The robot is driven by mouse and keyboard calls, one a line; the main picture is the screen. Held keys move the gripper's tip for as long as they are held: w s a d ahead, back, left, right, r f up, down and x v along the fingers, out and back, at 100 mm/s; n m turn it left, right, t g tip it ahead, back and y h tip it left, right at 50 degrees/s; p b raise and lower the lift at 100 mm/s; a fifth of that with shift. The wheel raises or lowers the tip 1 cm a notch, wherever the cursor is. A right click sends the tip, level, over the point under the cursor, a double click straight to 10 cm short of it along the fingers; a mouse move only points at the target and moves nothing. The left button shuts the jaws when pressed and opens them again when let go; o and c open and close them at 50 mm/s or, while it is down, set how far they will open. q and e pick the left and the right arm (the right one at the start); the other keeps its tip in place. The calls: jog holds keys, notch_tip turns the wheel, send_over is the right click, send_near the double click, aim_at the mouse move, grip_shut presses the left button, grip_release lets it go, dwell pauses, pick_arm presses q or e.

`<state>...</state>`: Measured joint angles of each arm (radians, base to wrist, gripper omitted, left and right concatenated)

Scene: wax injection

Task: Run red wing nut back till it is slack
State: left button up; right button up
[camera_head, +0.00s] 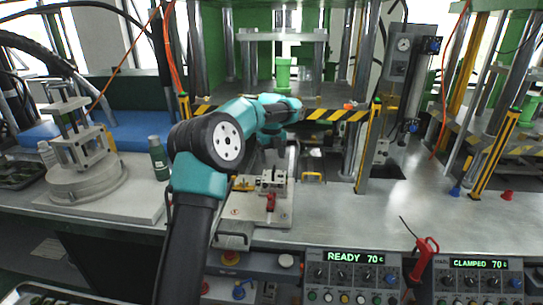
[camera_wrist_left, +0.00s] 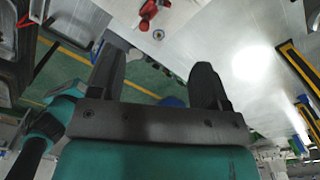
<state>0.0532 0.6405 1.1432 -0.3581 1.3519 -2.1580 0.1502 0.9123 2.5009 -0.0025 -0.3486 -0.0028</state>
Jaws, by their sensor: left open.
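A red part (camera_head: 271,202) that may be the red wing nut stands on the front of a metal fixture plate (camera_head: 250,217) at the middle of the bench. It is too small to make out its wings or thread. A red part also shows at the top edge of the left wrist view (camera_wrist_left: 149,12), on a pale plate. My left gripper (camera_head: 279,150) hangs behind the fixture, partly hidden by my own arm. In the left wrist view its two dark fingers (camera_wrist_left: 160,70) are apart with nothing between them, clear of the red part. My right gripper is out of view.
A grey round-based fixture (camera_head: 85,182) and a green bottle (camera_head: 158,158) stand at the left. Press columns and a black-yellow striped bar (camera_head: 335,115) stand behind. A red-handled tool (camera_head: 424,258) hangs by the control panels (camera_head: 352,277). The bench right of the plate is mostly clear.

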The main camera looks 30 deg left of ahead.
pick_arm(q)
jog(key=shift+c, duration=0.2)
jog(key=shift+c, duration=0.7)
jog(key=s+d+f+m+t+y, duration=0.1)
jog(key=s+d+m+t, duration=0.1)
jog(key=s+m+t, duration=0.2)
jog(key=s+m, duration=0.3)
jog(key=shift+d+f, duration=0.2)
jog(key=shift+d, duration=0.05)
jog(key=shift+f, duration=0.1)
jog(key=x, duration=1.7)
jog(key=shift+w+a, duration=0.2)
jog(key=shift+a, duration=0.15)
